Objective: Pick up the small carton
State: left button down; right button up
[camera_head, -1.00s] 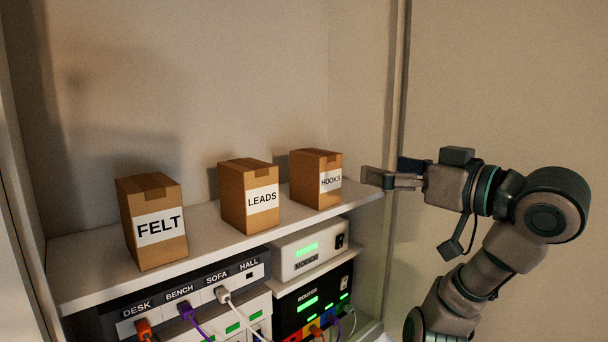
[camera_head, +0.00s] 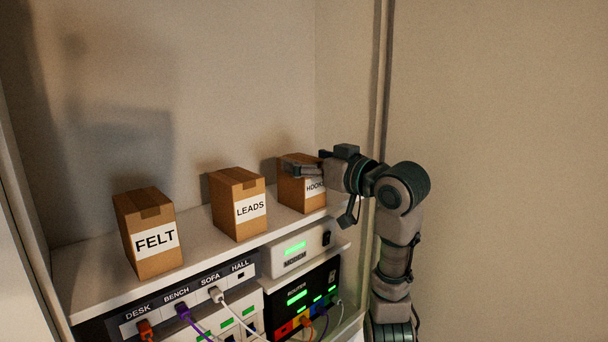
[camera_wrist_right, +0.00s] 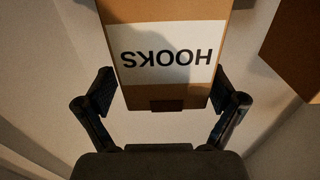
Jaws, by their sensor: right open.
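My left gripper is not in view.
The shelf board (camera_head: 195,250) has narrow gaps between the cartons. Below it are a labelled socket panel (camera_head: 190,297), a modem (camera_head: 298,252) and a router (camera_head: 302,295) with cables plugged in. A cabinet side wall (camera_head: 347,90) rises close to my right arm.

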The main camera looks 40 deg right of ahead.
jog(key=shift+w+d+f, duration=0.15)
jog(key=shift+w+f, duration=0.05)
jog(key=shift+w, duration=0.65)
jog(key=shift+s+a, duration=0.1)
jog(key=shift+a, duration=0.2)
jog(key=shift+c, duration=0.5)
jog(key=shift+s+a+r, duration=0.1)
jog(key=shift+a+r, duration=0.05)
jog(key=c, duration=0.4)
jog(key=shift+s+a, duration=0.1)
jog(key=shift+a, duration=0.1)
jog(key=c, duration=0.8)
jog(key=shift+c, duration=0.3)
jog(key=shift+d, duration=0.2)
